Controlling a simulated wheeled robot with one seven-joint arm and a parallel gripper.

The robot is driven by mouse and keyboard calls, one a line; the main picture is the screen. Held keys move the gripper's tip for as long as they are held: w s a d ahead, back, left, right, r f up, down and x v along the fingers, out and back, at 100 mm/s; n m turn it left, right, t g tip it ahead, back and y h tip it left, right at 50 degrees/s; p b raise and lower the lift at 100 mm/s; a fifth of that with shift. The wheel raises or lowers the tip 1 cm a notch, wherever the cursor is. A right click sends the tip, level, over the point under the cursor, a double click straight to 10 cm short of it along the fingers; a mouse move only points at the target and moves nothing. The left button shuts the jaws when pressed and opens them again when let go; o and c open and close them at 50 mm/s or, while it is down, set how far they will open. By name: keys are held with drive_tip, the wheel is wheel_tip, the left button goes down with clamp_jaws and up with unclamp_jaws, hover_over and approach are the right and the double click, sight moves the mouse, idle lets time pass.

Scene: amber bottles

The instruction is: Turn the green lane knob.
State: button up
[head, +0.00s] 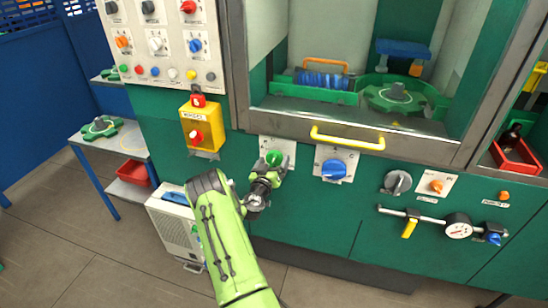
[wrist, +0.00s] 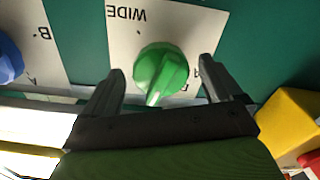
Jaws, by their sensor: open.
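The green lane knob (head: 274,157) sits on a white plate (head: 289,143) on the green machine front, below the window. In the wrist view the green knob (wrist: 161,72) shows large, its pointer ridge running toward the bottom of the picture. The word WIDE reads upside down on the plate, and other lettering is partly hidden behind the knob and a finger. My gripper (head: 268,173) is in front of the knob. In the wrist view my gripper (wrist: 162,80) is open, with one finger on each side of the knob and a visible gap to each.
A blue knob (head: 334,169) on its own plate is right of the green one. A yellow box with a red knob (head: 201,128) is to the left. A yellow handle (head: 347,138) juts out above. A grey knob (head: 397,182) and a pipe with a gauge (head: 458,228) are further right.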

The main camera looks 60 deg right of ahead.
drive_tip(key=shift+w+d, duration=0.15)
drive_tip(key=shift+d, duration=0.8)
drive_tip(key=c, duration=1)
drive_tip(key=shift+f, duration=0.1)
